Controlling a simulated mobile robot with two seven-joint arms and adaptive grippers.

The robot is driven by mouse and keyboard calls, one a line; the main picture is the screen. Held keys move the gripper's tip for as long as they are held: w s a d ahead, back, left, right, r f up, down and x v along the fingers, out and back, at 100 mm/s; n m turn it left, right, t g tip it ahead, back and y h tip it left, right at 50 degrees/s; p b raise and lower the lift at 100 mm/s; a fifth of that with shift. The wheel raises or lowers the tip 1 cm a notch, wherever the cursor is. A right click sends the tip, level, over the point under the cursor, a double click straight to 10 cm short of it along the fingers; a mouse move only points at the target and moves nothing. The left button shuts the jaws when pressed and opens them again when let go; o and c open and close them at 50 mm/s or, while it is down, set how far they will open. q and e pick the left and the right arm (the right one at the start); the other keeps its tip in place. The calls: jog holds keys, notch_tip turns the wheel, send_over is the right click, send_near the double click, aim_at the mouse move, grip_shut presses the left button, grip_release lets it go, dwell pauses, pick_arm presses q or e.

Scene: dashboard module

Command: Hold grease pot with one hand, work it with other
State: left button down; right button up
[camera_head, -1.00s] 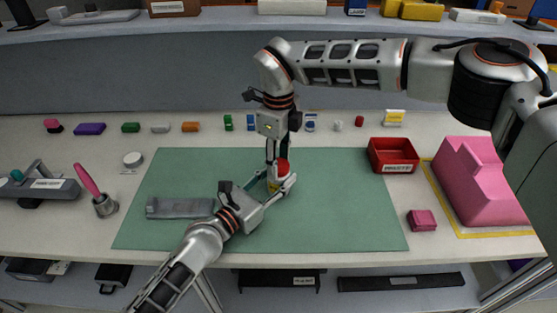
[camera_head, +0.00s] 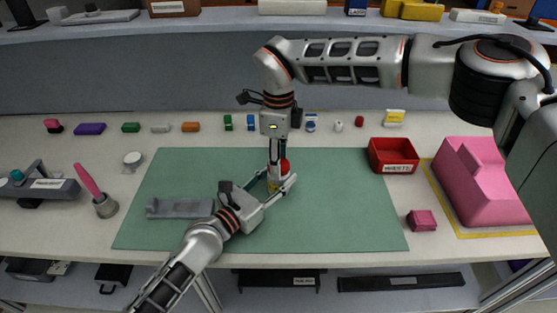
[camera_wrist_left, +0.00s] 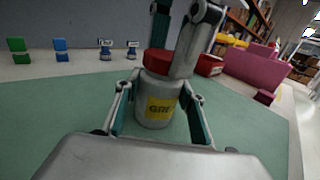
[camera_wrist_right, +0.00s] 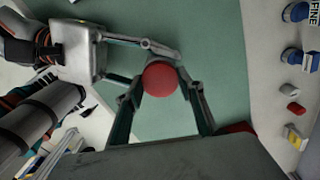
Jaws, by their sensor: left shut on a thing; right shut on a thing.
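The grease pot (camera_wrist_left: 155,108) is a grey cylinder with a yellow label partly reading "GRE" and a red lid (camera_wrist_right: 160,78). It stands upright over the green mat (camera_head: 345,210), near the middle in the head view. My left gripper (camera_head: 277,186) comes in low from the left and is shut on the pot's grey body, one finger on each side. My right gripper (camera_head: 279,163) points straight down from above and is shut on the red lid. In the head view the fingers hide much of the pot. The lid appears seated on the body.
A grey holder (camera_head: 180,207) lies on the mat's left. A pink brush in a cup (camera_head: 104,204) stands left of the mat. A red bin (camera_head: 393,156), a small pink block (camera_head: 421,220) and a large pink block (camera_head: 482,182) are at right. Small coloured items line the back.

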jog(key=shift+r, duration=0.15)
jog(key=shift+r, duration=0.8)
jog(key=shift+r, duration=2)
pick_arm(q)
jog(key=c, duration=1.2)
grip_release()
